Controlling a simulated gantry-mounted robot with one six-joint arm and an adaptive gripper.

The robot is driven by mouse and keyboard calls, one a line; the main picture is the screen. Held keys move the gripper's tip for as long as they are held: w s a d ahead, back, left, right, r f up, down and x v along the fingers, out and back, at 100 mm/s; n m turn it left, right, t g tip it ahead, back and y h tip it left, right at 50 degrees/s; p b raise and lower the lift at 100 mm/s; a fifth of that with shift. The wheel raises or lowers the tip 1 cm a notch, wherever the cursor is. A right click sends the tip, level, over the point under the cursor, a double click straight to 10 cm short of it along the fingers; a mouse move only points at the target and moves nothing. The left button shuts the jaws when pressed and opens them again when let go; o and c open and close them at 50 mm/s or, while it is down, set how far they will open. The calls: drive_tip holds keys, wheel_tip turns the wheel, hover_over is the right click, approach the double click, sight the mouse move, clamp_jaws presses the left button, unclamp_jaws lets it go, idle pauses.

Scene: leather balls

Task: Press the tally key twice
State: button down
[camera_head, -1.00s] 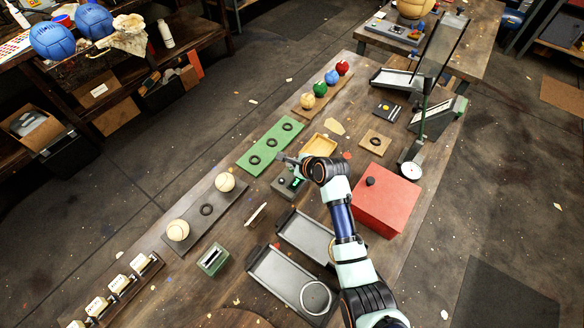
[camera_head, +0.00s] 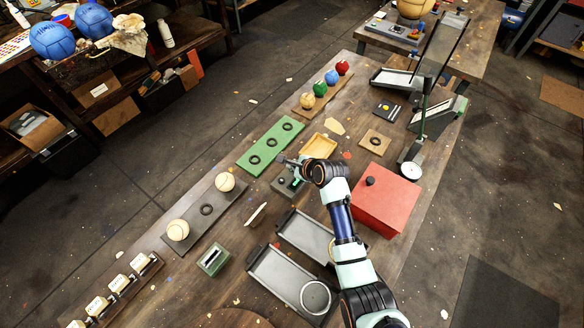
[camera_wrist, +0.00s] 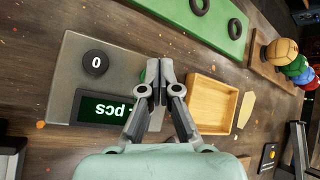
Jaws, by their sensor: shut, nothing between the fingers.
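The tally counter is a grey box (camera_wrist: 75,60) with a black round knob marked "0" (camera_wrist: 95,64) and a dark display with green "pcs" lettering (camera_wrist: 104,109), upside down in the wrist view. The rest of the display is hidden behind my fingers. In the head view the box (camera_head: 279,190) is partly covered by my arm. A green key (camera_wrist: 143,76) shows only as a sliver beside my fingertips. My gripper (camera_wrist: 160,68) is shut and empty, its tips over the key's side of the box. I cannot tell whether they touch the key.
A yellow wooden tray (camera_wrist: 211,103) lies right beside the gripper in the wrist view. A green board with black rings (camera_head: 270,145) lies behind the counter. A red box (camera_head: 385,205) stands right of my arm, and grey trays (camera_head: 268,268) lie in front.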

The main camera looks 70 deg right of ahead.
drive_tip(key=shift+f, duration=0.15)
idle(0.3)
drive_tip(key=shift+r+p, duration=0.9)
drive_tip(key=shift+p, duration=0.2)
wheel_tip(320, 180, up, 5)
drive_tip(key=p, duration=0.5)
drive_tip(key=shift+p, duration=0.4)
